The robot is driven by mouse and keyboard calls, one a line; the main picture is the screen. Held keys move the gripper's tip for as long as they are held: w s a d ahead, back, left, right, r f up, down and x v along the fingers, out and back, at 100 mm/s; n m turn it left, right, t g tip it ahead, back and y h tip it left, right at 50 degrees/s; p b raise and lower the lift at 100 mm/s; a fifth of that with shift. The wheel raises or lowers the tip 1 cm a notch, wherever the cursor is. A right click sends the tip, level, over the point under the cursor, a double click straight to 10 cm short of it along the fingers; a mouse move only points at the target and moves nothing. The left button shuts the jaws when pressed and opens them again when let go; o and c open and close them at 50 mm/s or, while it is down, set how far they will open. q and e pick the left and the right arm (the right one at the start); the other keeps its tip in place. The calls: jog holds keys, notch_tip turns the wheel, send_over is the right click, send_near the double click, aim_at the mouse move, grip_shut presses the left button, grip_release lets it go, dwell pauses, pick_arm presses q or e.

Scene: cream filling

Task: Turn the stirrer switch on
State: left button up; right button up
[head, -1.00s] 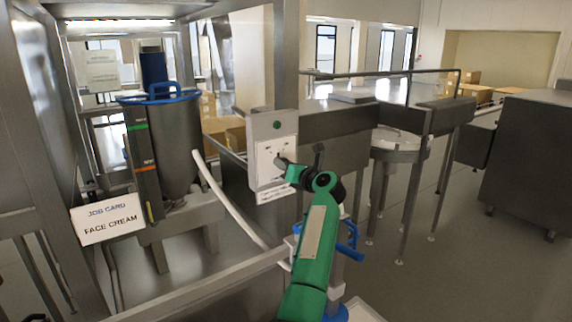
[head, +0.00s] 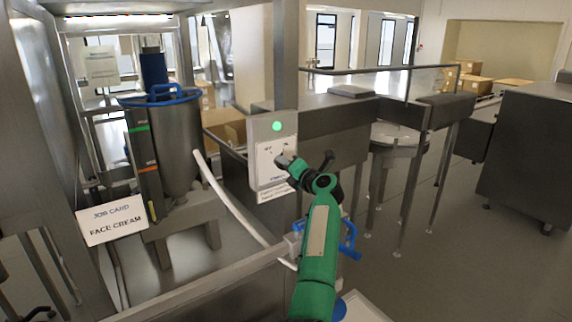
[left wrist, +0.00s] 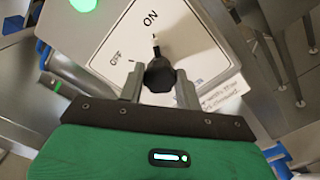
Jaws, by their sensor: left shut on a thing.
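The stirrer's pale switch box (head: 262,185) hangs on a post at mid-picture in the head view. Its round lamp (head: 277,126) glows bright green and also shows in the left wrist view (left wrist: 83,4). The black switch knob (left wrist: 158,74) stands on the white panel (left wrist: 116,57), marked OFF and ON. Its white pointer mark is toward ON. My left gripper (left wrist: 159,86) is shut on the knob, one finger on each side. In the head view my left gripper (head: 284,160) covers the knob. My right gripper is not in view.
A steel hopper (head: 180,150) with a blue rim stands left of the box. A white job card (head: 110,220) reading FACE CREAM is in front of it. A white hose (head: 238,213) runs below the box. Steel tables (head: 340,125) stand behind to the right, with open floor at right.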

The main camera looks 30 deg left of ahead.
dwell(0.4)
pick_arm(q)
jog(key=o, duration=1)
jog(key=shift+d, duration=0.1)
